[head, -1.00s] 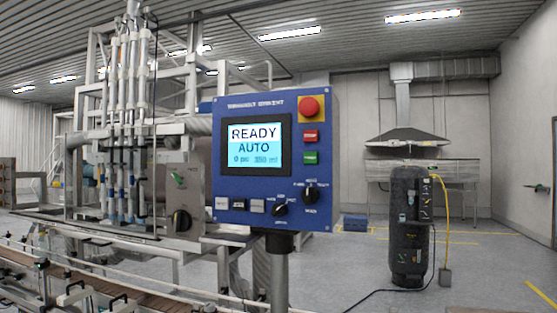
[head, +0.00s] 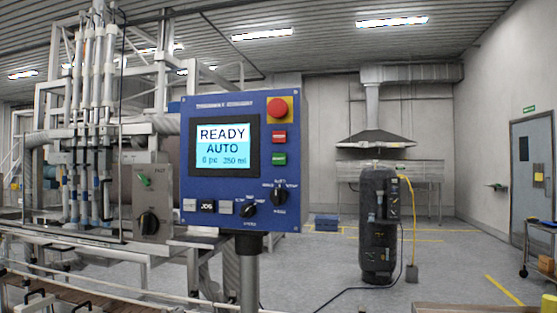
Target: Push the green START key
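The green START key (head: 279,159) is on the right side of the blue control panel (head: 290,200), below a red key (head: 279,137). A red mushroom button on a yellow plate (head: 279,108) sits above both. The panel's screen (head: 224,146) reads READY, AUTO, 0 pc, 350 ml. Two black rotary knobs and a row of small keys lie under the screen. The panel stands on a grey post (head: 247,275). Neither of my grippers shows in the head view.
The filler's frame and pipes (head: 95,120) stand at the left, with a conveyor (head: 60,300) at the lower left. A black tank (head: 377,225) with a yellow hose stands on the floor at the right. A grey door (head: 533,175) and a cart (head: 540,255) are at the far right. Floor in front of the tank is open.

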